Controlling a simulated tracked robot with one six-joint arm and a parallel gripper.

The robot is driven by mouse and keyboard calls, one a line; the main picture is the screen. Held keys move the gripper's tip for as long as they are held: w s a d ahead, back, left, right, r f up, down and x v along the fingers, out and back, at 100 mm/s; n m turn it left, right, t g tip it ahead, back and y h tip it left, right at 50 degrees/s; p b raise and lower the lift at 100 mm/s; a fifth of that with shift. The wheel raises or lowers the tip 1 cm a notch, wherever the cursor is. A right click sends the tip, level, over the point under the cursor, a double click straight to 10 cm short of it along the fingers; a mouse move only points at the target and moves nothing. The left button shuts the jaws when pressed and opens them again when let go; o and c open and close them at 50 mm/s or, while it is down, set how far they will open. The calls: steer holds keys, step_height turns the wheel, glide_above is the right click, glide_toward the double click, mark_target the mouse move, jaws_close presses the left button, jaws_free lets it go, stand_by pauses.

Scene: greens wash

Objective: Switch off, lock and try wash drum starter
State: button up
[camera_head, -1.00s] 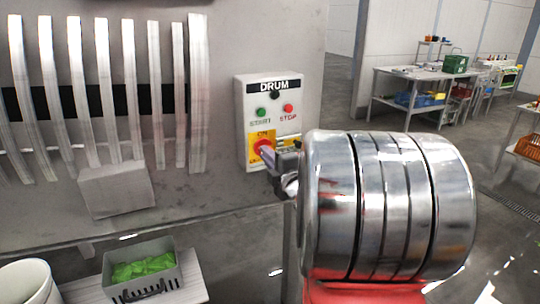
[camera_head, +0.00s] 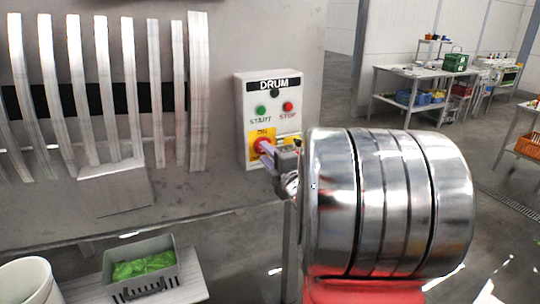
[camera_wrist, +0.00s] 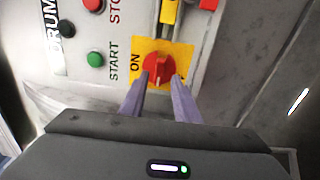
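The starter box (camera_head: 243,122) is a pale panel labelled DRUM on the machine wall. It has a green START button (camera_head: 261,111), a red STOP button (camera_head: 288,107) and a dark round lamp or button (camera_head: 275,94). Below is a red rotary knob (camera_head: 263,145) on a yellow plate marked ON; the knob also shows in the wrist view (camera_wrist: 157,69). My gripper (camera_wrist: 160,80) has its two purple fingers apart, with the knob between or just beyond their tips. Contact is unclear. A yellow item (camera_wrist: 168,12) and a red item (camera_wrist: 208,4) are beside the knob, partly cut off.
A grey crate of greens (camera_head: 113,286) stands on a low bench at lower left, beside a white bucket (camera_head: 30,282). A grey slatted wall and pale box fill the left. Worktables (camera_head: 420,78) with crates stand at the back right. The floor between is open.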

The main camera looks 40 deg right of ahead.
steer(key=shift+s, duration=0.15)
steer(key=v, duration=1.3)
steer(key=shift+s+a, duration=0.15)
steer(key=shift+s, duration=0.1)
